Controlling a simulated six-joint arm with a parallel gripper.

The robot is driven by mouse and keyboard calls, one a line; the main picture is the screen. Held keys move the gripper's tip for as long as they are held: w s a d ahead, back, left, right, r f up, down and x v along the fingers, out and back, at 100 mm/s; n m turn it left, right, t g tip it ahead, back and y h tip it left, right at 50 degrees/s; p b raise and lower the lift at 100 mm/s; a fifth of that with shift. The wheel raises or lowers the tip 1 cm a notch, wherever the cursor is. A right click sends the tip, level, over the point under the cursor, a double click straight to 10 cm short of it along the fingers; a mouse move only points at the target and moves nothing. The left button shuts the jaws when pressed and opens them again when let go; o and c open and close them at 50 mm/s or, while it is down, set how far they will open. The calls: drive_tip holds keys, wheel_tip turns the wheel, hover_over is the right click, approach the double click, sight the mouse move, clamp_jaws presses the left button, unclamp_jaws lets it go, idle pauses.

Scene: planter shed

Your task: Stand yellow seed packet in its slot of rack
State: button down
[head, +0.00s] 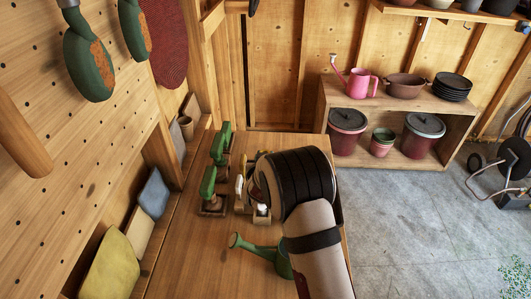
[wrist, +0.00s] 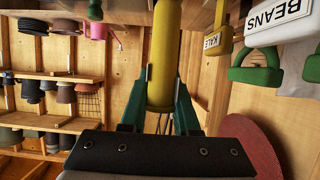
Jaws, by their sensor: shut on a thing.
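My gripper (wrist: 160,112) has green fingers, shut on a long, smooth yellow piece that I take for the yellow seed packet (wrist: 162,55). It runs from between the fingers to the top edge of the wrist view, so its far end is out of frame. In the head view my own dark wrist hides the fingers and what they hold. A panel lettered KALE (wrist: 217,42) and a white panel lettered BEANS (wrist: 280,17) show beside it to the right. I cannot make out the rack or its slots clearly.
Green-topped pieces (head: 209,183) on wooden bases and a white, handle-like piece (head: 240,192) stand on the bench (head: 190,255), left of my wrist. A green watering can (head: 262,247) is close to my arm. A shelf (head: 322,95) with pots stands behind. The bench front-left is clear.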

drive_tip(key=shift+f, duration=3.1)
drive_tip(key=c, duration=0.6)
unclamp_jaws()
drive_tip(key=v, duration=1.5)
drive_tip(key=shift+s+r, duration=0.15)
drive_tip(key=shift+s, duration=0.2)
